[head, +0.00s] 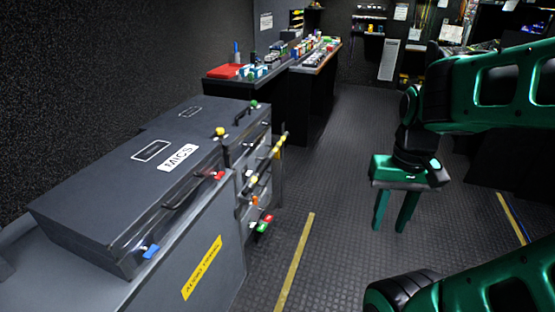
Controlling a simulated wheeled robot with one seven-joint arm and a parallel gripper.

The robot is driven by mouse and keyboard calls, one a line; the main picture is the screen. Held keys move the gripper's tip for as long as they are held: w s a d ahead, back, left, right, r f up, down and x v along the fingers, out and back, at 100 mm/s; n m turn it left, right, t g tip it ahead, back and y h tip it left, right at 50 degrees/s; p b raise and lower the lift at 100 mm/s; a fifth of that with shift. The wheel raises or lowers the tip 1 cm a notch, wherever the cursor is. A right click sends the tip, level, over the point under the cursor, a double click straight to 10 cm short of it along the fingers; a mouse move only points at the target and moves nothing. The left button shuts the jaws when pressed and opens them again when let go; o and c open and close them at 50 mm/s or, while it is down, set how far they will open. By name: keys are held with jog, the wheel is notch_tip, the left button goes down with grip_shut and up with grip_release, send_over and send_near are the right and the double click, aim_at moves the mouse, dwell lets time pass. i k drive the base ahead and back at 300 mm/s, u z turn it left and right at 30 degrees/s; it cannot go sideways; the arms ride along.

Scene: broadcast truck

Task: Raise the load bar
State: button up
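A thin bar with yellow parts (279,146), which looks like the load bar, is at the front of the grey drawer cabinet (232,158), left of the picture's middle. It is small in view, and I cannot tell how it is fixed. My gripper (393,222) is right of it, over the aisle, with a clear gap between them. Its two green fingers point down and stand apart. Nothing is between them.
A dark case marked MICS (130,175) lies on the grey counter at left. Coloured handles (263,222) stick out from the drawers. A bench with small items (310,55) stands behind. The ribbed floor (350,150) between cabinet and gripper is clear.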

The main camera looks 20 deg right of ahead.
aim_at(259, 172)
jog(key=z, duration=0.25)
jog(key=i, duration=1.25)
